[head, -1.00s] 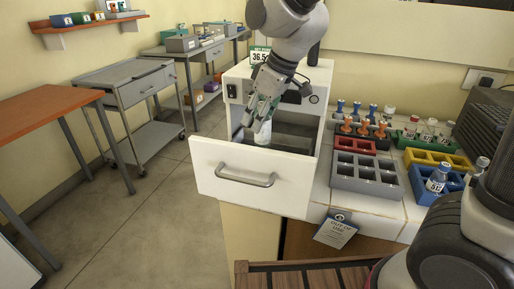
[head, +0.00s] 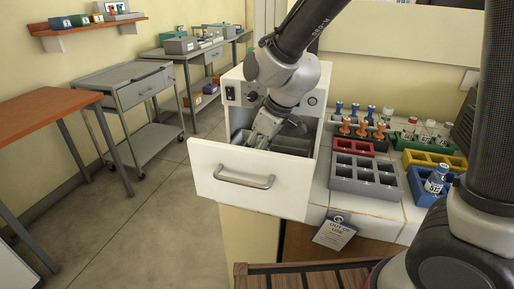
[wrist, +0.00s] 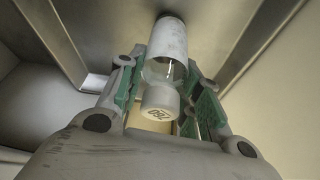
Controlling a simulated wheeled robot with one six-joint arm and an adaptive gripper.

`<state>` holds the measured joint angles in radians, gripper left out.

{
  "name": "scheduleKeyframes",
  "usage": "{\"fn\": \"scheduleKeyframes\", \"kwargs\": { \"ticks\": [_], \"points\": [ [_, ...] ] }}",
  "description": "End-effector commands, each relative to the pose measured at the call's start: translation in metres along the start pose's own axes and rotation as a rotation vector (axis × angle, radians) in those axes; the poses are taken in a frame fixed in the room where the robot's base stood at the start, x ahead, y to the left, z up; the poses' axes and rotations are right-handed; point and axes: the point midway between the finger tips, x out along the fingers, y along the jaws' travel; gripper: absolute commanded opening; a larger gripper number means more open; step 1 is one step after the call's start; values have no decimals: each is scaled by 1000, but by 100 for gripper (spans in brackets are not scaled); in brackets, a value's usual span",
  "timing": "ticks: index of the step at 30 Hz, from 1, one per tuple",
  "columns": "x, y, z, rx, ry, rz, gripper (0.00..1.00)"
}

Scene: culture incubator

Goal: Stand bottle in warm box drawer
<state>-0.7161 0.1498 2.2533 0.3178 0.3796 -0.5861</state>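The open white warm box drawer (head: 210,188) stands pulled out of the white warm box (head: 318,80), with its grey inside showing. My gripper (head: 262,135) reaches down into the drawer behind its front panel. In the wrist view, my gripper (wrist: 165,85) has its green-padded fingers on both sides of a bottle (wrist: 167,45), close against its clear shoulder. The bottle has a white body and a pale cap with printed marks that faces my palm. The drawer wall (wrist: 75,45) shows beside it. The head view hides the bottle, and I cannot tell if its base touches the floor.
A tag (head: 335,232) hangs at the bench edge. Open floor lies left.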

Motion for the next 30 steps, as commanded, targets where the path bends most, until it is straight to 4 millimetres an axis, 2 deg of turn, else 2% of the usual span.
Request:
{"fn": "scheduleKeyframes", "kwargs": {
  "ticks": [1,3,12,16,30],
  "points": [
    [0,0,0,0,0,0,43],
    [0,0,0,0,0,0,56],
    [-1,0,0,0,0,0,56],
    [-10,0,-2,-1,3,0,56],
    [-105,1,-2,0,4,2,56]
  ]
}}
